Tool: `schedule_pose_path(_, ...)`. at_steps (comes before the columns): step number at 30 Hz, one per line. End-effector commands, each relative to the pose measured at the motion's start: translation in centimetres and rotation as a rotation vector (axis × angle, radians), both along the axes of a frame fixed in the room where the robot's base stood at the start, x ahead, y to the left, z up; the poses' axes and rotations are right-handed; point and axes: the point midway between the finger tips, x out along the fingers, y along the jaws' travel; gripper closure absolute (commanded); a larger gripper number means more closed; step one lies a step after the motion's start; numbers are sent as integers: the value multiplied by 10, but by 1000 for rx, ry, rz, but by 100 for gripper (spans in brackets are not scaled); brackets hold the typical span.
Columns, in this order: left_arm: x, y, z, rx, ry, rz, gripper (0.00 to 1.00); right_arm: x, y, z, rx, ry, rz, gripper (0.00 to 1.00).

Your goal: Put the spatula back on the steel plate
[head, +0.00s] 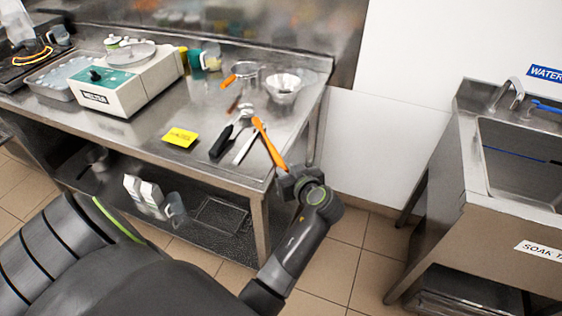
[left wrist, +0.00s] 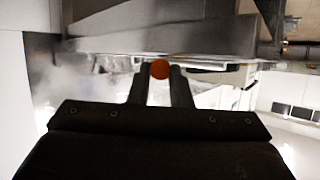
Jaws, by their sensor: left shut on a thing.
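An orange spatula (head: 266,140) slants over the front right corner of the steel table in the head view. My left gripper (head: 287,172) is shut on its lower end, just outside the table's front edge. In the left wrist view the round orange end (left wrist: 160,69) shows between the fingers of the left gripper (left wrist: 160,82). I cannot tell whether the spatula's far end touches the tabletop. A round grey plate (head: 130,52) lies on a white appliance at the left. I cannot make out a separate plate under the utensils near the spatula. My right gripper is not in view.
Black-handled utensils (head: 221,143) lie left of the spatula, with a yellow card (head: 179,137) further left. A metal bowl (head: 283,86) and an orange-handled strainer (head: 245,71) stand behind. A sink unit (head: 466,160) is at the right, with tiled floor between.

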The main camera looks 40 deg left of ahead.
Motion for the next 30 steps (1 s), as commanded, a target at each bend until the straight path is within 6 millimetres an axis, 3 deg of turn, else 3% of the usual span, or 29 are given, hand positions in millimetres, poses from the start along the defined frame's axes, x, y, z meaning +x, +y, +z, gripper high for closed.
schedule_pose_path(12,1,0,76,-1,-10,-1,100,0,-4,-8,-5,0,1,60)
schedule_pose_path(16,1,0,90,-2,-8,-1,100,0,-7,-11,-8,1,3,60)
schedule_pose_path(20,0,1,86,-14,-16,-2,100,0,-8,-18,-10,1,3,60)
schedule_pose_path(30,-2,5,46,-93,-88,-12,100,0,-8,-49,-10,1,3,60)
